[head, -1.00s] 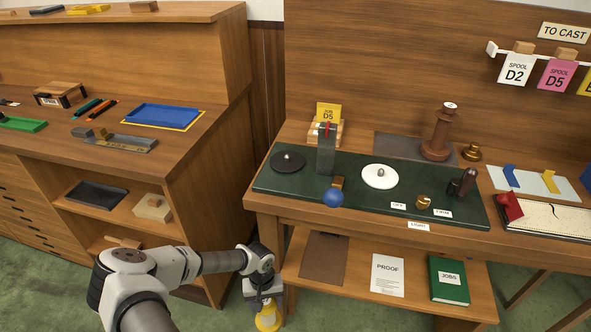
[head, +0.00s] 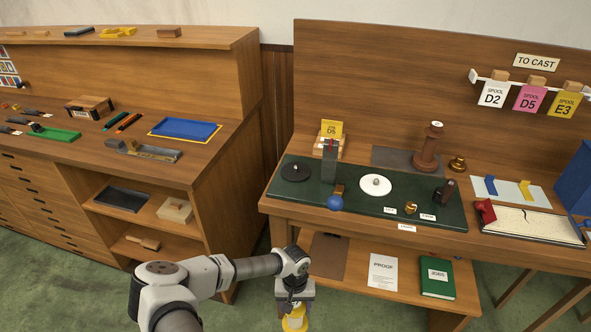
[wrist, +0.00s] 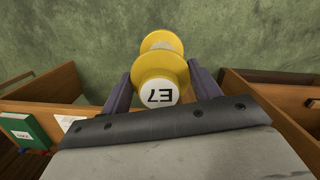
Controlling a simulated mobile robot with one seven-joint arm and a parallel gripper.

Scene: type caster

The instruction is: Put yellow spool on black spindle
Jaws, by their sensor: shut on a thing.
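The yellow spool (wrist: 160,72) is between the two fingers of my gripper (wrist: 160,88) in the wrist view. Its white end label reads E7. The spool also shows low in the head view (head: 295,318), below my wrist, cut by the bottom edge. My gripper (head: 294,303) is shut on it, in front of the bench and below its top. The black spindle plate, a black disc with a small centre post (head: 296,171), lies at the left end of the green mat (head: 330,210). A white disc with a post (head: 376,185) lies to its right.
A brown column (head: 430,150) stands behind. The bench's front edge (head: 350,222) and lower shelf lie near my arm. The left cabinet (head: 190,190) is close.

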